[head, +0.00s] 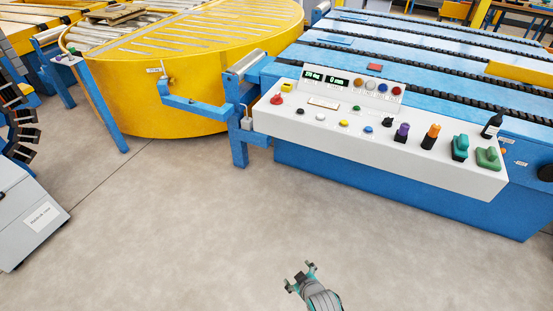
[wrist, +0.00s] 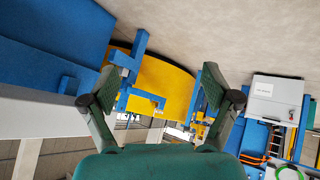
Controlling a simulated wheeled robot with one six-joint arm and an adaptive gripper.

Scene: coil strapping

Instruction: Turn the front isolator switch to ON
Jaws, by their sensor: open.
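The white control console (head: 330,137) is on the near side of the blue conveyor. At its right end stand two large rotary switches, a teal one (head: 460,147) and a green one (head: 488,158). Labels are too small to read, so I cannot tell which is the front isolator or its setting. An orange knob (head: 430,137) and a purple knob (head: 401,132) stand left of them. My gripper (head: 299,275) is open and empty over the floor, well apart from the console. Its spread fingers (wrist: 159,88) also show in the wrist view.
The blue slatted conveyor (head: 400,60) lies behind. A yellow turntable (head: 190,100) and blue bracket (head: 195,106) are to the left. A grey cabinet (head: 35,220) stands far left. The floor in front is clear.

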